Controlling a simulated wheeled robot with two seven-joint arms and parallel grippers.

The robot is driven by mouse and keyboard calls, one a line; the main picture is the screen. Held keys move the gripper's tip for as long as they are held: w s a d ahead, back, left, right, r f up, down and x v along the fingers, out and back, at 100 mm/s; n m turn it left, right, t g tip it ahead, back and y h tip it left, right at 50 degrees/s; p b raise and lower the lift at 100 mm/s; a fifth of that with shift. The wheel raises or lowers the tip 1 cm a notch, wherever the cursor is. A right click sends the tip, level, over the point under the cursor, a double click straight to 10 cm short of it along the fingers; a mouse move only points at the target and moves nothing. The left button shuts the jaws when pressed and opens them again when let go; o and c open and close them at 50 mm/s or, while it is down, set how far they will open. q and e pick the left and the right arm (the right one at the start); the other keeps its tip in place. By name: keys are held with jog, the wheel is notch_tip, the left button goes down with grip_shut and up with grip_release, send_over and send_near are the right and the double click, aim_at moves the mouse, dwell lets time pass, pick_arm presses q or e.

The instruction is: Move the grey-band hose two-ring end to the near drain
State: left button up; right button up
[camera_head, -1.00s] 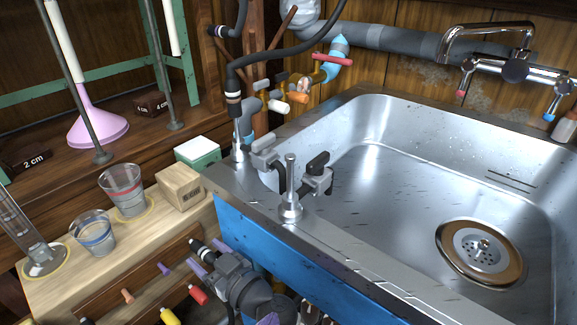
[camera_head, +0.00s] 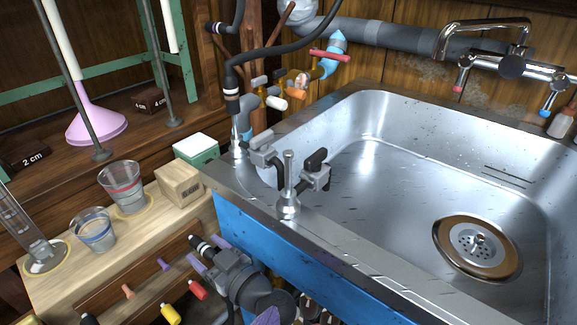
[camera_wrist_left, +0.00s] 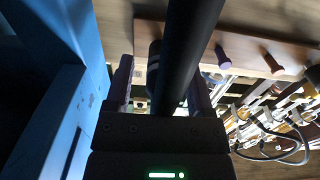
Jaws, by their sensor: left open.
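My left gripper (camera_head: 199,257) is low beside the blue sink front, its purple-tipped fingers open. A black hose end (camera_head: 198,243) with pale rings shows at the fingertips. In the left wrist view a thick black hose (camera_wrist_left: 185,50) runs between the open fingers (camera_wrist_left: 160,88), and a ringed black piece (camera_wrist_left: 153,68) lies behind it; whether anything touches is unclear. A metal standpipe (camera_head: 289,185) stands on the near sink rim, its top bare. Another black hose end with pale bands (camera_head: 232,95) sits at a far metal standpipe (camera_head: 238,135).
Glass beakers (camera_head: 123,190) and a wooden block (camera_head: 180,185) stand on the left bench. Coloured pegs (camera_head: 170,314) stick out below. The sink basin (camera_head: 370,190) is empty.

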pick_arm(q)
grip_shut()
dwell(1.3)
jog(key=p+v, duration=0.1)
jog(key=v, duration=0.5)
dwell(1.2)
jog(key=shift+d+f, duration=0.1)
jog(key=shift+d, duration=0.05)
